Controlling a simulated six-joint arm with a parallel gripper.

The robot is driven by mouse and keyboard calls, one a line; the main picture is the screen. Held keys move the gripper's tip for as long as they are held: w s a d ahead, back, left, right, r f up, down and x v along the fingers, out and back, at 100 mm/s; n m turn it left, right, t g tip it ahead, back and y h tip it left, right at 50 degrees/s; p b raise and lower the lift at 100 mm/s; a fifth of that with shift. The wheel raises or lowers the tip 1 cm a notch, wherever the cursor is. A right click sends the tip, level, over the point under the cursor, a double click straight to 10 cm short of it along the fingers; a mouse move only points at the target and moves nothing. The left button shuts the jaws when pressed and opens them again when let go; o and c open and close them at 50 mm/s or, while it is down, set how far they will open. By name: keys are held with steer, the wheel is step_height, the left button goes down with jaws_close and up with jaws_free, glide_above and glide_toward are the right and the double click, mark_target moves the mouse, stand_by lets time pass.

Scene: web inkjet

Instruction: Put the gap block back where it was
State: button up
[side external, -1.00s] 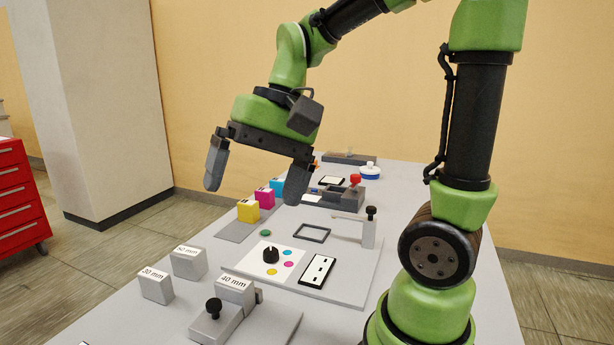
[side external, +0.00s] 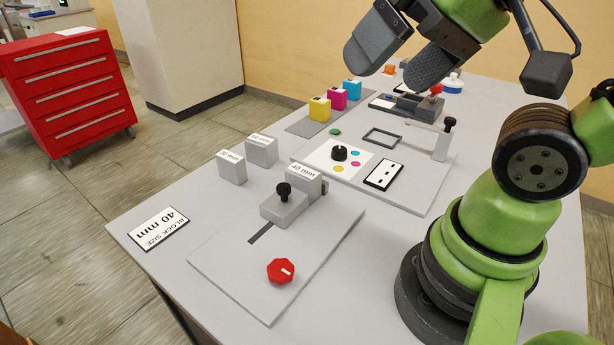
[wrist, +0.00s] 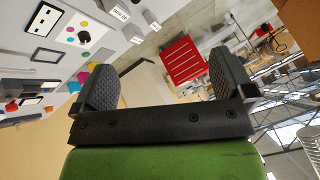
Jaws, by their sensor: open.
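The 40 mm gap block (side external: 304,180) is a grey, labelled block on the grey plate (side external: 225,255). It sits against the far end of a grey slide with a black knob (side external: 284,205). Two other grey gap blocks, a left one (side external: 231,167) and a right one (side external: 261,150), stand together on the table behind the plate. Their labels are too small to read surely. My gripper (side external: 388,68) is open and empty, high above the table and well away from the blocks. The wrist view shows nothing between its fingers (wrist: 165,82).
A sign (side external: 159,228) reads "BLOCK SIZE 40 mm". A red knob (side external: 281,271) is on the plate's near part. Yellow (side external: 319,109), magenta (side external: 338,98) and cyan (side external: 352,89) blocks stand farther back. An upright post (side external: 443,140) stands on the middle board.

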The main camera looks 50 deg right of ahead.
steer(key=w+d+f+m+g+h, duration=0.2)
steer(key=w+m, duration=0.2)
steer(key=w, duration=0.1)
steer(key=m+g+h, duration=0.5)
steer(key=m, duration=0.5)
glide_above(302, 171)
steer(key=a, duration=0.2)
steer(key=f, duration=1.9)
steer(key=shift+s, duration=0.2)
steer(key=shift+y, duration=0.3)
steer(key=shift+x, duration=3.25)
steer(key=shift+a, duration=0.1)
steer(key=c, duration=1.1)
